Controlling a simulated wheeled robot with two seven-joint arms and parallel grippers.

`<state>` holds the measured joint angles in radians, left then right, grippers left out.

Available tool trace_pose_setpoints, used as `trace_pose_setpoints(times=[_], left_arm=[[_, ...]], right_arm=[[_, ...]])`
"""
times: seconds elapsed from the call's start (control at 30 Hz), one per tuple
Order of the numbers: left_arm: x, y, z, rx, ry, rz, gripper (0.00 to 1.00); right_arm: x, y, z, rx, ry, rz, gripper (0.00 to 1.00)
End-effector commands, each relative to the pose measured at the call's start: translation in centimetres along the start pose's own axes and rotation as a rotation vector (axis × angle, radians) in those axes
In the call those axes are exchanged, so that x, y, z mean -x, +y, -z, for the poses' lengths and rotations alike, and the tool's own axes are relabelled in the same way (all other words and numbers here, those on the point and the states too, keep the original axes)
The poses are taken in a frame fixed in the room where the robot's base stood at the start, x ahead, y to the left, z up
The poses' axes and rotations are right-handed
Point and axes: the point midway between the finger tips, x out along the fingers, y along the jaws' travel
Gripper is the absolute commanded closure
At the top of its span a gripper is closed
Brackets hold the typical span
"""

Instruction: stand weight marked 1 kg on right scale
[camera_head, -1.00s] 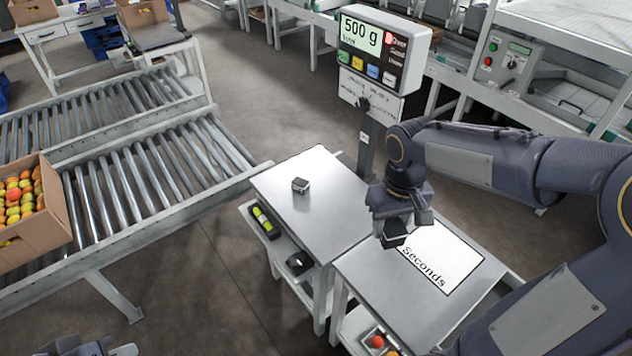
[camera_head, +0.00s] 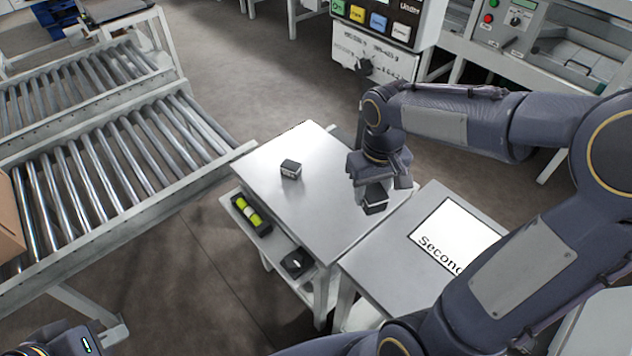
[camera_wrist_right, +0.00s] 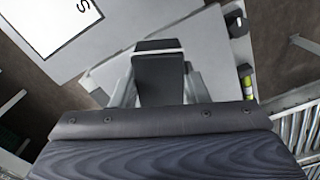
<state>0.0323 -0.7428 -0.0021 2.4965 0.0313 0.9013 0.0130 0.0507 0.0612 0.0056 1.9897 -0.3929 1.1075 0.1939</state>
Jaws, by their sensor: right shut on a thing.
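My right gripper (camera_head: 374,186) is shut on a dark block-shaped weight (camera_head: 376,203), with pale metal showing at its sides. In the head view it is over the right edge of the steel-topped stand (camera_head: 300,215); whether it touches the top is unclear. The right wrist view shows the dark weight (camera_wrist_right: 160,78) between the fingers. Its marking is not readable. A smaller dark weight (camera_head: 291,170) sits upright on the steel top, left of the gripper. My left gripper (camera_head: 85,343) is partly in view at the bottom left; its jaws cannot be made out.
A side table (camera_head: 385,262) with a white "Seconds" sheet (camera_head: 455,237) stands right of the steel top. A lower shelf holds a yellow-green item (camera_head: 249,212) and a black item (camera_head: 296,262). Roller conveyors (camera_head: 110,160) are at left.

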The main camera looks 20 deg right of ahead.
Motion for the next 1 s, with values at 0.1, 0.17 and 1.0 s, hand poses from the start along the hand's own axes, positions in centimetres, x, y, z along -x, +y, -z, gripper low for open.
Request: trace_pose_setpoints(times=[0.1, 0.17, 1.0], left_arm=[[-0.2, -0.1, -0.1, 0.0, 0.0, 0.0, 1.0], [-0.2, -0.1, -0.1, 0.0, 0.0, 0.0, 1.0], [-0.8, -0.4, -0.4, 0.0, 0.0, 0.0, 1.0]], right_arm=[[-0.7, -0.7, 1.4, 0.005, 0.002, 0.0, 1.0], [-1.2, -1.1, 2.4, 0.004, 0.001, 0.0, 1.0], [-9.3, -5.7, 12.3, 0.001, 0.005, 0.001, 1.0]])
